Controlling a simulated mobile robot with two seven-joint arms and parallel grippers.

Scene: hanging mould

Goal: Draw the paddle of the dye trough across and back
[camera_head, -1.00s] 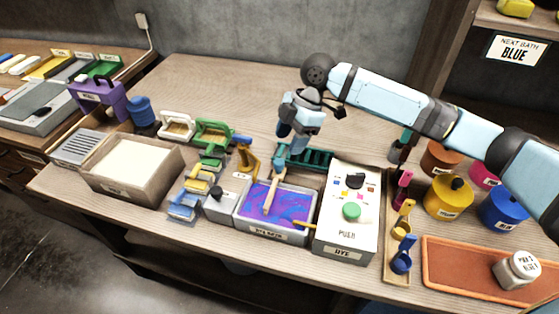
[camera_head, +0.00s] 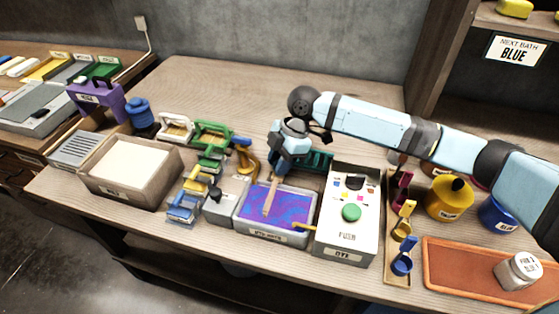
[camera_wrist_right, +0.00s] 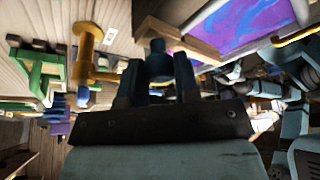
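The dye trough (camera_head: 308,205) is a pale tray of swirled purple and blue dye on the bench. Its wooden paddle (camera_head: 268,203) stands tilted in the dye, left of the trough's middle. My right gripper (camera_head: 277,182) is at the paddle's upper end, which it hides in the head view. In the right wrist view, the two fingers (camera_wrist_right: 158,72) stand apart on either side of a dark blue-green knob (camera_wrist_right: 158,58), with narrow gaps; firm contact does not show. The dye (camera_wrist_right: 225,22) shows beyond. My left gripper is not in view.
A white box (camera_head: 345,235) with a green button stands right of the trough. A grey container (camera_head: 225,208) and a yellow-brown tool (camera_head: 245,160) are close on the left. A green rack (camera_head: 318,162) is behind. The bench behind that is clear.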

